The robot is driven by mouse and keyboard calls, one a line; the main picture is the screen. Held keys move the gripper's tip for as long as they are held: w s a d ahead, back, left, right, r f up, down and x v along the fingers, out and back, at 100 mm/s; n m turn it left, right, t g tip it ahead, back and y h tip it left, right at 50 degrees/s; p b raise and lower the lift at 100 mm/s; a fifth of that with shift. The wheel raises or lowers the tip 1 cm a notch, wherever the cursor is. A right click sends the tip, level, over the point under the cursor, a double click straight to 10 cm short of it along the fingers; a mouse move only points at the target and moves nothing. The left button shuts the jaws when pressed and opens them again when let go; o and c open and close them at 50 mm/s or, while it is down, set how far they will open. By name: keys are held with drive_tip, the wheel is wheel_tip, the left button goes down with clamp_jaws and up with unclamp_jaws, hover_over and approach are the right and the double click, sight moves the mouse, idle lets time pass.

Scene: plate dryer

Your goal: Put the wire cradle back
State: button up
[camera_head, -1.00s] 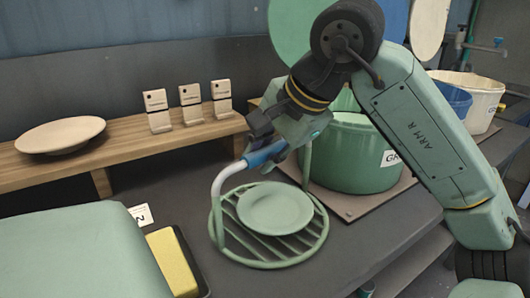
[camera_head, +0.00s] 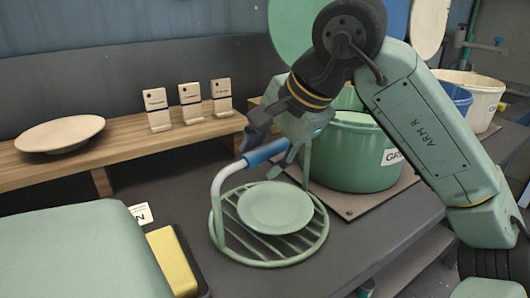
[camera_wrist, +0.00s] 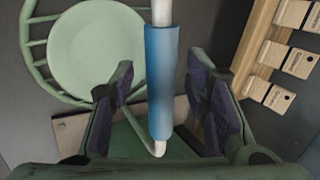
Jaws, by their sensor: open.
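The wire cradle (camera_head: 268,263) is a round green wire rack with a tall arched handle and a blue grip (camera_head: 262,153). It stands on the dark worktop, and a pale green plate (camera_head: 275,209) lies flat in it. My gripper (camera_head: 277,138) is open just above the blue grip in the head view. In the wrist view, the blue grip (camera_wrist: 162,85) runs between my spread fingers (camera_wrist: 163,105) with a gap on each side. The plate (camera_wrist: 95,45) and part of the cradle's rim (camera_wrist: 29,50) show beyond. The handle's far end is partly hidden by my fingers.
A green pot (camera_head: 355,165) stands on a brown board (camera_head: 349,207) close behind the cradle. A wooden shelf (camera_head: 120,147) holds a cream plate (camera_head: 60,134) and three labelled blocks (camera_head: 190,104). A yellow sponge (camera_head: 172,262) lies at front left.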

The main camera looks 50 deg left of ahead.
drive_tip(key=v, duration=1.1)
drive_tip(key=shift+d+r, duration=0.15)
drive_tip(key=shift+r, duration=0.15)
